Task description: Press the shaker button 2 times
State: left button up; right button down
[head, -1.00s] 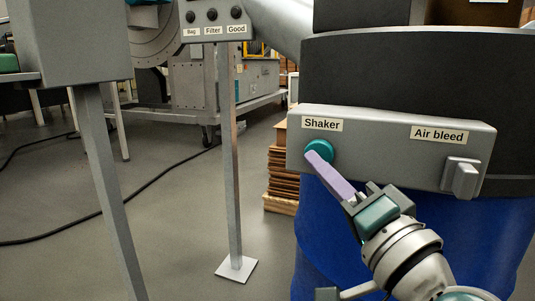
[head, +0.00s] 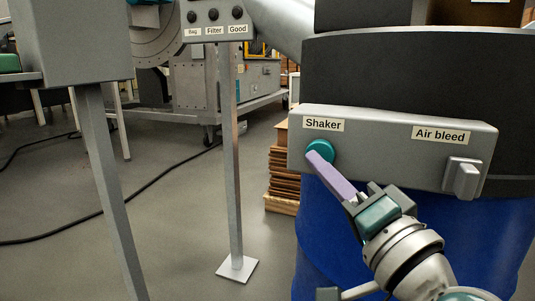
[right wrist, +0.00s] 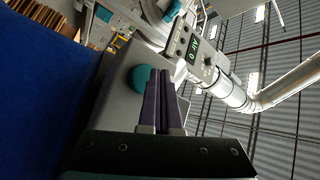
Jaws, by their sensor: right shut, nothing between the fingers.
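The shaker button (head: 320,150) is a round teal knob on the grey panel (head: 385,150), under a "Shaker" label. It also shows in the right wrist view (right wrist: 138,78), just left of the fingertips. My right gripper (head: 314,157) is shut and empty. Its purple fingertips overlap the lower part of the button in the head view. I cannot tell whether they touch it or how far in the button is. The shut fingers also show in the right wrist view (right wrist: 161,72). My left gripper is not in view.
An "Air bleed" switch (head: 465,178) sits on the same panel at the right. A blue drum (head: 330,240) stands below the panel. A small panel with several knobs (head: 213,14) stands on a post at the upper left. A stack of brown boards (head: 283,180) is behind.

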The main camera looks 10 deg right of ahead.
jog(key=shift+w, duration=0.15)
jog(key=shift+w+d, duration=0.25)
jog(key=shift+w+d+b, duration=0.3)
jog(key=shift+w+b, duration=0.1)
jog(key=shift+b, duration=0.1)
dwell(0.8)
dwell(0.3)
jog(key=shift+s+a+p, duration=0.5)
jog(key=shift+s+p, duration=0.1)
jog(key=shift+s, duration=0.15)
